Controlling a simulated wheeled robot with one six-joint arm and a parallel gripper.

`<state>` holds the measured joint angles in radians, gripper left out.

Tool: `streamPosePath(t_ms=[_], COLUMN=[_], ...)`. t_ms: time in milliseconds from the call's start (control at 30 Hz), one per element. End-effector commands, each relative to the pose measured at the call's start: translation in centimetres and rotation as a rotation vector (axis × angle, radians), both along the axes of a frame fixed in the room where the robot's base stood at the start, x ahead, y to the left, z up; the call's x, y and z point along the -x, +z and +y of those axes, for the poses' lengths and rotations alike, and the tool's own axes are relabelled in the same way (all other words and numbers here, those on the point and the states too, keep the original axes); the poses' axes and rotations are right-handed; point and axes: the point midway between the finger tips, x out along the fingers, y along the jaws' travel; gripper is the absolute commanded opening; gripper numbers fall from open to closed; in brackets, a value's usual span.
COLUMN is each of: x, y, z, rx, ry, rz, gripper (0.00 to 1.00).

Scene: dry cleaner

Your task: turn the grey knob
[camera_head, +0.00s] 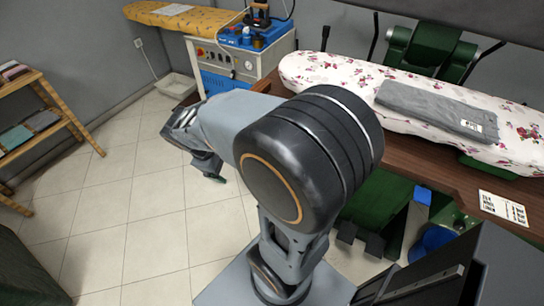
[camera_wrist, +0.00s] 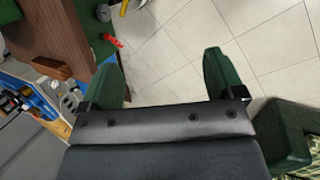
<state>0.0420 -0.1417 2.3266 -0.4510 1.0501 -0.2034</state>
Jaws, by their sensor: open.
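I cannot make out a grey knob for certain in either view. In the head view, a white and blue machine (camera_head: 236,66) with a control panel of small buttons and a gauge stands at the back. In the wrist view, part of a blue-edged machine (camera_wrist: 42,92) with a round pale dial or gauge (camera_wrist: 69,103) shows at the left, to the left of my gripper. My gripper (camera_wrist: 165,80) has its two green fingers wide apart, with only tiled floor between them. In the head view, my gripper (camera_head: 207,165) is partly hidden by my arm, out over the floor.
A wooden table (camera_head: 420,150) carries a floral ironing board (camera_head: 335,76) with a folded grey cloth (camera_head: 430,106). A yellow board (camera_head: 185,17) is at the back left. A wooden shelf (camera_head: 45,125) stands at the left. The tiled floor (camera_head: 125,215) between is clear.

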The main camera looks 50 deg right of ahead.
Motion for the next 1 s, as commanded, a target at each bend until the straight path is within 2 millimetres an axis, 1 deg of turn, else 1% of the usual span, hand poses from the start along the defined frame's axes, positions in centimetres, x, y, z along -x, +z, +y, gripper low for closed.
streamPosePath(t_ms=[33, 100, 167, 200, 267, 300, 367, 400, 433, 500, 567, 600, 700, 833, 900, 1000], x=[-0.9, -2.1, -3.2, -4.0, -5.1, -5.9, -7.1, -7.8, -8.3, -9.4, -10.1, -10.5, -11.3, -11.8, -11.9, -12.0], y=[-2.7, -5.0, -7.1, -8.5, -10.8, -12.4, -14.9, -16.6, -17.9, -20.9, -23.4, -25.0, -28.5, -31.8, -33.0, -34.0], z=[-1.9, -4.6, -6.9, -8.4, -10.4, -11.6, -13.3, -14.3, -15.0, -16.2, -17.0, -17.4, -18.0, -18.3, -18.4, -18.7], rx=[0.075, 0.181, 0.265, 0.318, 0.392, 0.437, 0.501, 0.54, 0.568, 0.626, 0.671, 0.698, 0.757, 0.812, 0.831, 0.848], ry=[0.066, 0.173, 0.267, 0.332, 0.429, 0.494, 0.59, 0.654, 0.698, 0.801, 0.882, 0.931, 1.037, 1.136, 1.171, 1.199], rz=[0.117, 0.276, 0.413, 0.507, 0.647, 0.738, 0.869, 0.951, 1.011, 1.138, 1.232, 1.289, 1.402, 1.499, 1.532, 1.558], gripper=[0.88, 0.88, 0.88, 0.88, 0.88, 0.88, 0.88, 0.88, 0.88, 0.88, 0.88, 0.88, 0.88, 0.88, 0.88, 0.88])
